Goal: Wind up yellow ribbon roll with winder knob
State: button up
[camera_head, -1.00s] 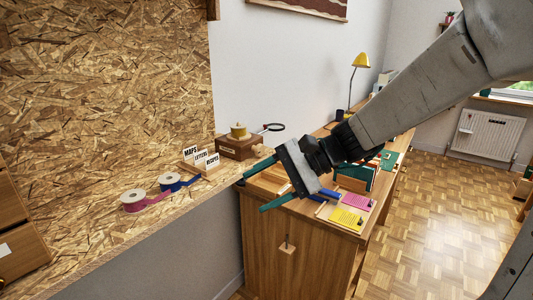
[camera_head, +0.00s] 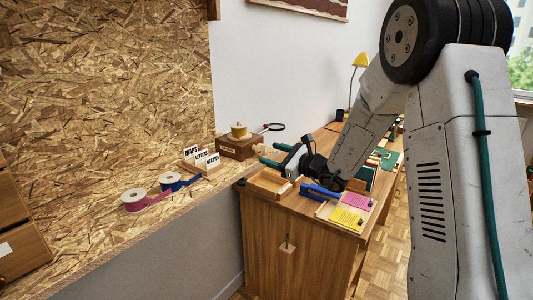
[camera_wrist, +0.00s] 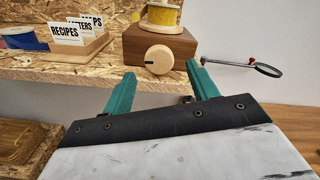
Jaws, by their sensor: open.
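The yellow ribbon roll (camera_head: 238,131) sits on top of a brown wooden winder box (camera_head: 239,146) at the right end of the OSB shelf. In the wrist view the yellow roll (camera_wrist: 162,15) is cut off at the top, and the box (camera_wrist: 140,48) has a round pale wooden knob (camera_wrist: 159,59) on its front. My gripper (camera_head: 272,155) is in front of the box, its teal fingers pointing toward it. In the wrist view my gripper (camera_wrist: 161,74) is open, with the knob between and just beyond the two fingertips. It holds nothing.
A card holder (camera_head: 201,166) with label cards stands left of the box. Pink (camera_head: 133,199) and blue (camera_head: 172,181) ribbon rolls lie further left. A magnifying glass (camera_wrist: 267,70) sticks out right of the box. A wooden tray (camera_head: 268,185) lies on the desk below.

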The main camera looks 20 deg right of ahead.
aim_at(258, 149)
jog(key=shift+x, duration=1.5)
jog(key=c, duration=1)
jog(key=shift+m, duration=0.3)
jog(key=m, duration=0.8)
jog(key=shift+m, duration=0.4)
